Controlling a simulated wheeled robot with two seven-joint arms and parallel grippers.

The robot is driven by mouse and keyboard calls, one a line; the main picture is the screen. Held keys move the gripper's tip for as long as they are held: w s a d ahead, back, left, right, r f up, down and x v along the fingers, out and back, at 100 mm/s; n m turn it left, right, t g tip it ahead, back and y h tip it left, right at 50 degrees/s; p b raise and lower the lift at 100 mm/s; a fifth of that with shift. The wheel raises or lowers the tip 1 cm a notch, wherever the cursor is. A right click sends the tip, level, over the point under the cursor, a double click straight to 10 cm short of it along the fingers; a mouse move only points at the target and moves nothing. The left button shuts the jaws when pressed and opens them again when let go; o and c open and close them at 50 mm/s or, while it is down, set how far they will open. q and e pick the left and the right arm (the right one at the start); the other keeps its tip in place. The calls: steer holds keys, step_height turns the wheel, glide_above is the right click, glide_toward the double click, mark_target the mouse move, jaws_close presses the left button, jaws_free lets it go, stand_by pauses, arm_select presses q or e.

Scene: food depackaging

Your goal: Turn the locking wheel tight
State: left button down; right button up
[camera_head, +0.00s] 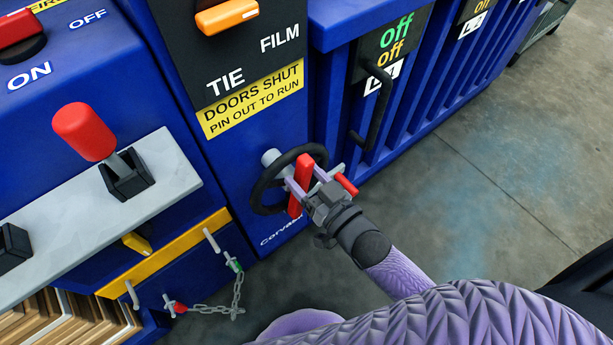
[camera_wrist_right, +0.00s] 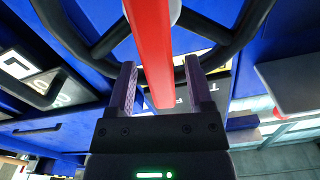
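The locking wheel (camera_head: 261,192) is a black ring on a grey hub, on the blue machine front below the yellow sign. A red bar (camera_head: 300,184) stands at the wheel; a shorter red piece (camera_head: 346,184) shows just right of it. My right gripper (camera_head: 308,180) is at the wheel. In the right wrist view, its two fingers (camera_wrist_right: 160,88) stand apart on either side of the red bar (camera_wrist_right: 150,45), with gaps visible on both sides. The black wheel rim (camera_wrist_right: 238,42) and spokes lie beyond the fingers. My left gripper is not in view.
A black door handle (camera_head: 377,105) stands out right of the wheel. A red-knobbed lever (camera_head: 85,131) rises from a grey plate at left. A chain (camera_head: 237,295) with pins hangs below. The concrete floor (camera_head: 480,190) at right is clear.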

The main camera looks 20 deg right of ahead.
jaws_close()
stand_by(0.4)
stand_by(0.4)
stand_by(0.5)
